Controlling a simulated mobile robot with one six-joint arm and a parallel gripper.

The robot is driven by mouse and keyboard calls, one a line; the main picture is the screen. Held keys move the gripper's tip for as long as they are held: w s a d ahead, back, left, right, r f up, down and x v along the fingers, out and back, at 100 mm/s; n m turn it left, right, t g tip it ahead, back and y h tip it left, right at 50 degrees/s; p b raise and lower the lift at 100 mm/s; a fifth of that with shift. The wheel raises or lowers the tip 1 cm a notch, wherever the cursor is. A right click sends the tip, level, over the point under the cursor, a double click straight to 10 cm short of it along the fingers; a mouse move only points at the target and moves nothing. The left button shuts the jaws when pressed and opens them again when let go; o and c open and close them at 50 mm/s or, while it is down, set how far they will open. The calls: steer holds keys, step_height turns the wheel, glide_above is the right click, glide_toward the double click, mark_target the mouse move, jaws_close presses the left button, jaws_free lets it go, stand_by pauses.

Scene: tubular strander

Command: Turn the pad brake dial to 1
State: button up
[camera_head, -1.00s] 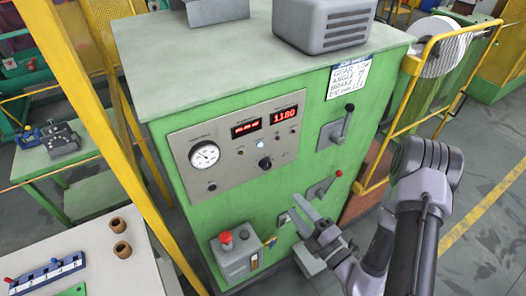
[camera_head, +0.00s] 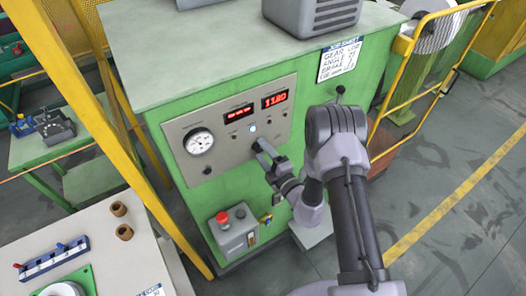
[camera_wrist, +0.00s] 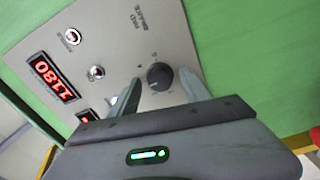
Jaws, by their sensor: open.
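The pad brake dial (camera_wrist: 159,76) is a round dark knob on a grey panel. Its label, PAD BRAKE, shows upside down above it in the wrist view, with small marks around the knob that are too small to read surely. My gripper (camera_wrist: 161,74) is open, with one finger on each side of the dial. I cannot tell whether the fingers touch it. The panel (camera_head: 190,123) is on the front of a green cabinet.
The panel has a round gauge (camera_head: 198,141), a red display reading 1180 (camera_wrist: 53,76), and small switches and knobs. A grey box with a red button (camera_head: 222,217) is lower on the cabinet. A yellow guard rail (camera_head: 403,47) stands to the right. My arm covers the cabinet's right side.

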jaws_close()
steer(key=shift+n, duration=0.3)
steer(key=n+b, duration=0.3)
steer(key=n, duration=0.1)
steer(key=shift+f+n+b, duration=0.15)
steer(key=shift+n+b, duration=0.15)
steer(key=n+b, duration=0.3)
steer(key=n, duration=0.2)
steer(key=shift+n, duration=0.3)
steer(key=n+b, duration=0.4)
steer(key=n, duration=0.1)
steer(key=shift+n+b, duration=1.55)
steer(key=shift+n, duration=0.45)
